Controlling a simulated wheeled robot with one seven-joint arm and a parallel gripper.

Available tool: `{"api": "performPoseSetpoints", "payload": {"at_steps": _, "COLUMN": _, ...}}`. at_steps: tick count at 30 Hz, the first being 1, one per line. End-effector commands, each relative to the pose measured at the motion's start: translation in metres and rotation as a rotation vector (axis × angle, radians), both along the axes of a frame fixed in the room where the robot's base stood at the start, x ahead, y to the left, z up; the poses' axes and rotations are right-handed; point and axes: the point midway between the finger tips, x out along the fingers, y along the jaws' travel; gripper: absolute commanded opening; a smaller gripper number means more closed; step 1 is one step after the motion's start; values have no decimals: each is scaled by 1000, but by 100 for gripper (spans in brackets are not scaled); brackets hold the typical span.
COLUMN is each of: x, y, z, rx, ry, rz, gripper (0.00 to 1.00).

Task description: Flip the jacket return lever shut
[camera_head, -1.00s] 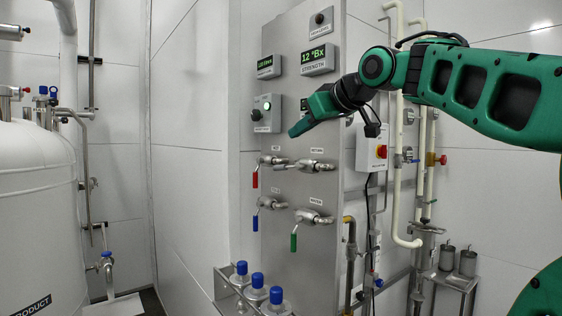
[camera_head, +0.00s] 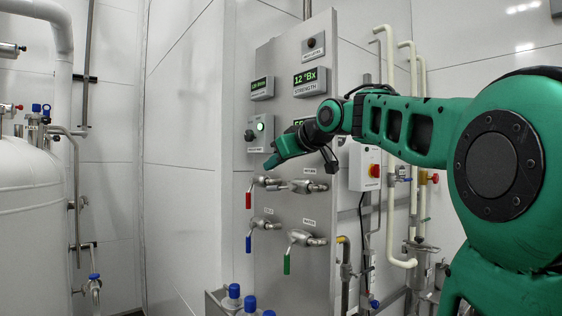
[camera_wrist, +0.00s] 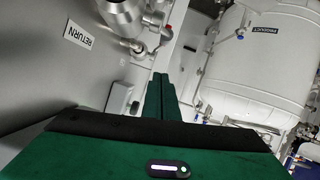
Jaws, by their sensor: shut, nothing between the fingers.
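The valve beside the RETURN label (camera_head: 309,171) is at the upper right of the valve group on the steel panel. Its steel body (camera_head: 308,187) shows in the head view, with the handle seeming to run level to the left; its colour is unclear. In the wrist view, the RETURN label (camera_wrist: 78,35) and part of the steel valve (camera_wrist: 124,14) are at upper left. My gripper (camera_head: 269,166) is shut and empty, in front of the panel, just above and left of the valve. Its fingers (camera_wrist: 160,82) are together in the wrist view, apart from the valve.
A red lever (camera_head: 249,198) hangs at the left, with a blue lever (camera_head: 249,242) and a green lever (camera_head: 287,264) below. A knob box (camera_head: 259,133) is close to my gripper's left. Blue-capped bottles (camera_head: 233,291) stand below. A white tank (camera_head: 30,220) is at the left.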

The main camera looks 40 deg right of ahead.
Motion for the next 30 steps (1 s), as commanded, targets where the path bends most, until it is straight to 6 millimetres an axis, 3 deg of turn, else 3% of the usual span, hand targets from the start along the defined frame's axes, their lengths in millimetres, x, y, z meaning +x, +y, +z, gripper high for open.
{"api": "performPoseSetpoints", "payload": {"at_steps": 1, "x": 9, "y": -1, "z": -4, "rx": 1, "ry": 1, "rz": -1, "gripper": 0}}
{"api": "performPoseSetpoints", "payload": {"at_steps": 10, "x": 1, "y": -7, "z": -37, "rx": 0, "ry": 0, "rz": 0, "gripper": 0}}
{"api": "performPoseSetpoints", "payload": {"at_steps": 21, "x": 1, "y": -8, "z": -41, "rx": 0, "ry": -1, "rz": 0, "gripper": 0}}
{"api": "performPoseSetpoints", "payload": {"at_steps": 22, "x": 1, "y": -23, "z": -42, "rx": 1, "ry": 1, "rz": -6, "gripper": 0}}
{"api": "performPoseSetpoints", "payload": {"at_steps": 30, "x": 4, "y": -2, "z": -42, "rx": -3, "ry": 31, "rz": 8, "gripper": 0}}
